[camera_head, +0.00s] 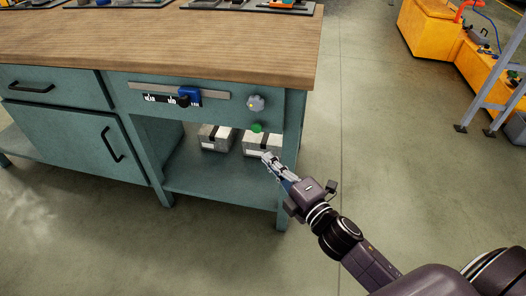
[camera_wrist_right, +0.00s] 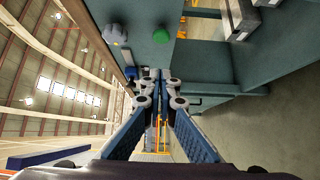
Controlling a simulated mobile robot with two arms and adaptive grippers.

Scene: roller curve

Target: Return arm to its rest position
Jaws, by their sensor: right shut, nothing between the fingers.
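My right arm comes in from the lower right in the head view. My right gripper (camera_head: 268,160) is in front of the right end of a teal workbench (camera_head: 115,150), just below a green button (camera_head: 256,128) on its front panel. In the right wrist view the right gripper (camera_wrist_right: 160,75) has its fingertips together with nothing between them. The green button (camera_wrist_right: 161,35) and a grey knob (camera_wrist_right: 115,34) show above the fingertips there. My left gripper is not in either view.
The bench has a wooden top (camera_head: 160,45) with trays at its back edge. Two grey boxes, one at the left (camera_head: 215,138), sit on its lower shelf (camera_head: 215,182). Yellow equipment (camera_head: 430,30) stands at the upper right. The floor (camera_head: 385,140) right of the bench is clear.

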